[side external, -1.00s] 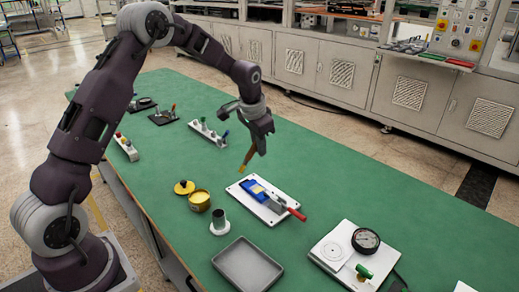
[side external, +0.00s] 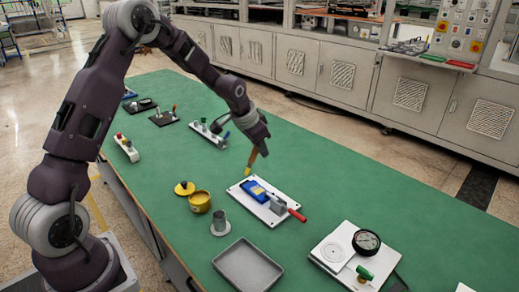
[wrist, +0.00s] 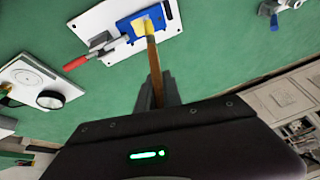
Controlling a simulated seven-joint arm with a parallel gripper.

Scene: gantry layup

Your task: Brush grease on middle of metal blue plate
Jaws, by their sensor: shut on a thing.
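My gripper (wrist: 157,92) is shut on a brush (wrist: 154,68) with a brown handle and a yellowish tip. In the side view the brush (side external: 252,160) hangs tilted with its tip down, just above or at the far edge of the blue plate (side external: 249,194). The blue plate also shows in the wrist view (wrist: 129,27), where the brush tip overlaps it; I cannot tell whether they touch. A pale yellow patch, perhaps grease, shows on the plate by the tip. The plate lies on a white board (side external: 234,193), beside a red-handled clamp (side external: 296,214).
An open yellow tin (side external: 200,203) and its lid (side external: 184,188) stand left of the board. A grey cup (side external: 220,222) and empty grey tray (side external: 247,267) are nearer. A white dial-gauge fixture (side external: 341,257) stands at right. The green table is clear at the far right.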

